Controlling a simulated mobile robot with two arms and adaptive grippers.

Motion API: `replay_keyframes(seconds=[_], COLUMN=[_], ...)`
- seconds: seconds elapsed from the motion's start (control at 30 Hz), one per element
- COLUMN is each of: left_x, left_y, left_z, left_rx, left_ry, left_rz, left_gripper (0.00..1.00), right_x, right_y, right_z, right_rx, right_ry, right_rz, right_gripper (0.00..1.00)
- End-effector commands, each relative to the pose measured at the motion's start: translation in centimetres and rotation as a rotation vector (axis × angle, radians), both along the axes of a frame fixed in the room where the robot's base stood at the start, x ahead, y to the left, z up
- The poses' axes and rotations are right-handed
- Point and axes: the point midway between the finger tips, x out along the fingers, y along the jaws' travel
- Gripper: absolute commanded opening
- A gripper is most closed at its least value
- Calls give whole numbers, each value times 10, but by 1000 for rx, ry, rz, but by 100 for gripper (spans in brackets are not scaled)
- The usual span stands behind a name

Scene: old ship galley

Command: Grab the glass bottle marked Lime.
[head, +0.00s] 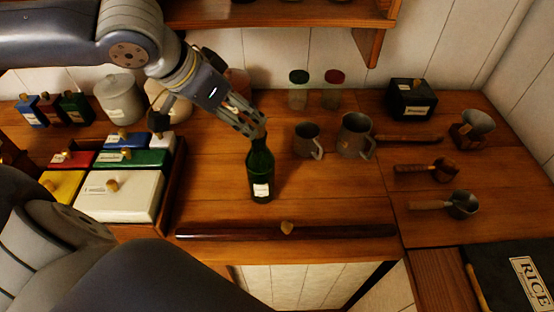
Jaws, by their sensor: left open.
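A dark green glass bottle (261,172) stands upright on the wooden counter, near the middle of the head view. It has a small white label low on its front, and the writing is too small to read. My left gripper (258,132) comes in from the upper left and is open. Its fingertips are at the bottle's neck, around or just behind it; I cannot tell whether they touch. The gripper partly hides the bottle's top. My right gripper is not in view.
Two metal mugs (354,136) stand right of the bottle, with two lidded jars (333,90) behind. Labelled boxes (117,195) crowd the left. Scoops (461,204) and a black box (411,99) are at the right. A dark wooden rail (330,231) runs along the counter front.

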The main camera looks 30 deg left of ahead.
Motion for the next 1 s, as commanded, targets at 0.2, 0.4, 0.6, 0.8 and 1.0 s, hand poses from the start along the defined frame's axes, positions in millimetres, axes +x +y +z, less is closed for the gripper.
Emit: replay_keyframes(seconds=[0.2, 0.4, 0.6, 0.8, 1.0], left_x=[7, 17, 25, 28, 33], left_y=[-1, -3, -6, -7, -8], left_z=[-15, -32, -44, -48, -62], left_rx=[2, 3, 2, 0, 2], left_ry=[6, 4, 3, 2, 5], left_rz=[1, 0, 1, 0, -1], left_gripper=[56, 56, 56, 56, 56], right_x=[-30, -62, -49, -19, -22], right_y=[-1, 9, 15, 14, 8], right_z=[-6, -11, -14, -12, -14], right_rx=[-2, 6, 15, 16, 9], right_ry=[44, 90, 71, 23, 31], right_rz=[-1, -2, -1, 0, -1], right_gripper=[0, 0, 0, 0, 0])
